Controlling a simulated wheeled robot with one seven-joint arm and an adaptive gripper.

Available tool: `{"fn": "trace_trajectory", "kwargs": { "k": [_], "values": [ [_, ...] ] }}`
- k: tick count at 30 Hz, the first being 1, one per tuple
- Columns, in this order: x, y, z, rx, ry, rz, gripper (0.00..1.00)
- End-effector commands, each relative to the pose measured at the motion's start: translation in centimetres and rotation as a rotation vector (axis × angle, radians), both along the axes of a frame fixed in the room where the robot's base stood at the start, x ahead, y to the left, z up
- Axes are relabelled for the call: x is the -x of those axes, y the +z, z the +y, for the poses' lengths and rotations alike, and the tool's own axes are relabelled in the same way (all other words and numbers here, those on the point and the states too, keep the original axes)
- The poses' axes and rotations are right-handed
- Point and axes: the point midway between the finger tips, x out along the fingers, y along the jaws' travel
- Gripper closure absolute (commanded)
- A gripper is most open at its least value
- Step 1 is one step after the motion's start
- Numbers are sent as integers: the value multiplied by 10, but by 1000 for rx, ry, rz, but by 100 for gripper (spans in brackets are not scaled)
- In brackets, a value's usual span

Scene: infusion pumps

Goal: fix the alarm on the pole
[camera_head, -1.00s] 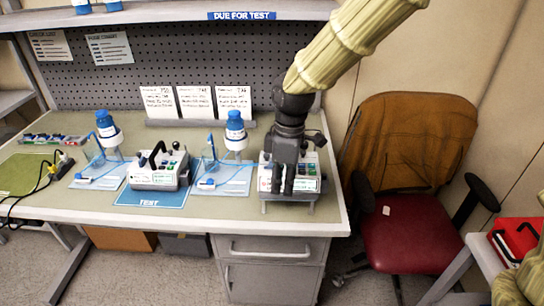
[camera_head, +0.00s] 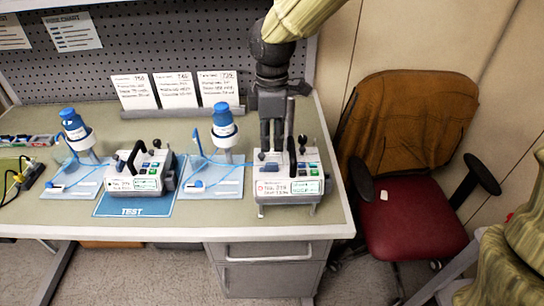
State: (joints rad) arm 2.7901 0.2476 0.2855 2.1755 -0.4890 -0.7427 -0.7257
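A pump (camera_head: 292,186) stands on a small stand at the right end of the bench; its lit front has a small red mark at the left, too small to read. A thin grey upright rod (camera_head: 291,120) rises at its back. My gripper (camera_head: 271,148) points down just behind and above the pump's left part. A second pump (camera_head: 140,172) with a dark handle sits on the blue TEST mat (camera_head: 130,210).
Cards (camera_head: 178,90) lean at the back before a pegboard. A red chair (camera_head: 412,235) stands right of the bench. A yellow device with cables (camera_head: 28,174) lies at the far left.

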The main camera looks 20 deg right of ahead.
Motion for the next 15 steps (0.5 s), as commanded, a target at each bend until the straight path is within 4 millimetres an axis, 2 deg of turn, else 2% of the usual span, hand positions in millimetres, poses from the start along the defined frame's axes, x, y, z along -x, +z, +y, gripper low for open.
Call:
{"fn": "trace_trajectory", "kwargs": {
  "k": [9, 15],
  "values": [
    [1, -48, -2, 2, -1, 4, 81],
    [1, -66, -2, 2, -3, 2, 81]
  ]
}}
